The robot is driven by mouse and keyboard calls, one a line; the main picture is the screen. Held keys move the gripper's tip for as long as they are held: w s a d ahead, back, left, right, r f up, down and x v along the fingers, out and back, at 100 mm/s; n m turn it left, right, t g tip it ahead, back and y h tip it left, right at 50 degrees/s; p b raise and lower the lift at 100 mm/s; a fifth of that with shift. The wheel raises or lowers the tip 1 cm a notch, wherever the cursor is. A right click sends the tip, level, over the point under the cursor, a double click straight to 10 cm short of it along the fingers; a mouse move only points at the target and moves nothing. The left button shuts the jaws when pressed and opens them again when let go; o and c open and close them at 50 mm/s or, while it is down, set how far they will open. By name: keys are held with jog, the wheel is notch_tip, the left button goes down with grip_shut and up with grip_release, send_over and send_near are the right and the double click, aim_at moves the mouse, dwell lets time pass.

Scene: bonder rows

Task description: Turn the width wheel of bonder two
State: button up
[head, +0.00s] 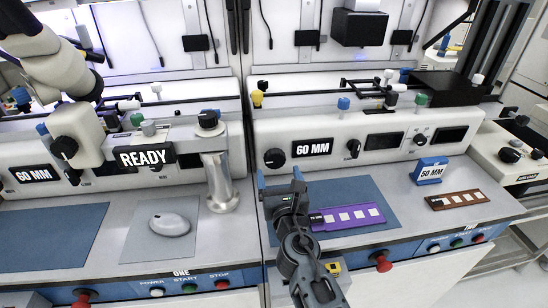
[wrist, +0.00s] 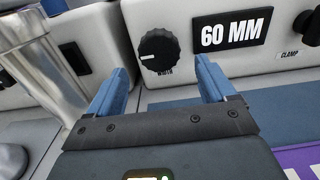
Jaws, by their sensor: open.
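The width wheel (head: 275,158) of bonder two is a black ribbed knob on the pale front panel, left of the "60 MM" display (head: 312,148). In the wrist view the wheel (wrist: 158,50) sits above the word "WIDTH", with its white mark pointing left. My gripper (head: 280,178) has blue fingers spread apart and empty. In the wrist view the gripper (wrist: 160,75) faces the panel, and the wheel shows between and beyond the fingertips, not touched. The "60 MM" display also shows in the wrist view (wrist: 233,30).
A purple strip (head: 347,217) lies on the blue mat (head: 350,192) right of my gripper. The clamp knob (head: 353,148) is right of the display.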

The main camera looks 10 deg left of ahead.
aim_at(276, 164)
jog(key=b+x, duration=0.1)
jog(key=x, duration=0.4)
jog(key=shift+f+b, duration=0.1)
jog(key=shift+b, duration=0.25)
jog(key=shift+x, duration=0.8)
jog(key=c, duration=1)
jog(key=shift+b, duration=0.3)
